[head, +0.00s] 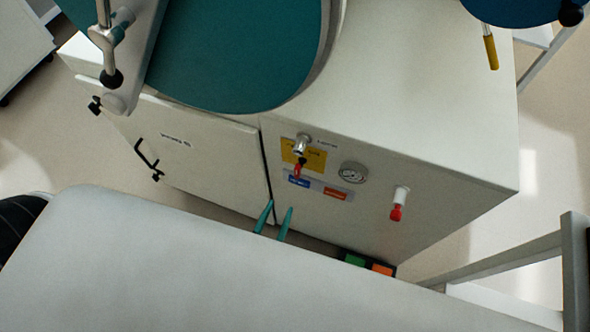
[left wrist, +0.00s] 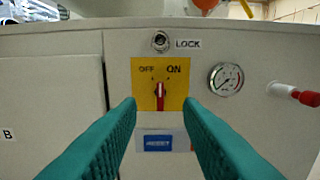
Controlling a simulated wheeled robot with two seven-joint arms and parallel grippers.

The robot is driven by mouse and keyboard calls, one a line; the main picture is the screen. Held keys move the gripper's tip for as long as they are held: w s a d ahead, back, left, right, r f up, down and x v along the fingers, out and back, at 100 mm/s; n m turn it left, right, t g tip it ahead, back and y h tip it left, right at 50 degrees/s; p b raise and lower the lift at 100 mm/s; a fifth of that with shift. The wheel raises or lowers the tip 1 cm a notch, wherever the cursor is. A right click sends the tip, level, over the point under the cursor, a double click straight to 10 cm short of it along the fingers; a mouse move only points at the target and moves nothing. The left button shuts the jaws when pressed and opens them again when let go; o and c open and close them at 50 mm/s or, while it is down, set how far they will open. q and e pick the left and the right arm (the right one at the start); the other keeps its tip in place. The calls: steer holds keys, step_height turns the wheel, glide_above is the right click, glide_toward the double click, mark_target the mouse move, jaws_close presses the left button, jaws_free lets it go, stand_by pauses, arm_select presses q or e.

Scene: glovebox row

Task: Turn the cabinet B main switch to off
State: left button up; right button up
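The main switch is a red knob (left wrist: 160,93) on a yellow plate (left wrist: 141,99), with OFF printed at its upper left and ON at its upper right. The knob's grip stands near upright; I cannot tell which mark it points to. In the head view the red knob (head: 298,169) is on the cabinet front (head: 375,229). My left gripper (head: 276,211) is open and empty, its teal fingers pointing at the panel. In the left wrist view its fingertips (left wrist: 159,103) are either side of the knob, apparently short of it. My right gripper is not in view.
A keyed LOCK (left wrist: 160,42) is above the switch and a blue label (left wrist: 158,143) below. A gauge (left wrist: 226,79) and a red-tipped handle (left wrist: 305,97) are to the right. A door (head: 180,150) with a black handle is left. A teal round part (head: 235,50) stands on top.

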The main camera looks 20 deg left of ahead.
mark_target(296, 171)
arm_select(q)
steer(key=w, duration=1)
steer(key=shift+w+d, duration=0.2)
steer(key=shift+w, duration=0.15)
steer(key=shift+c, duration=0.5)
jaws_close()
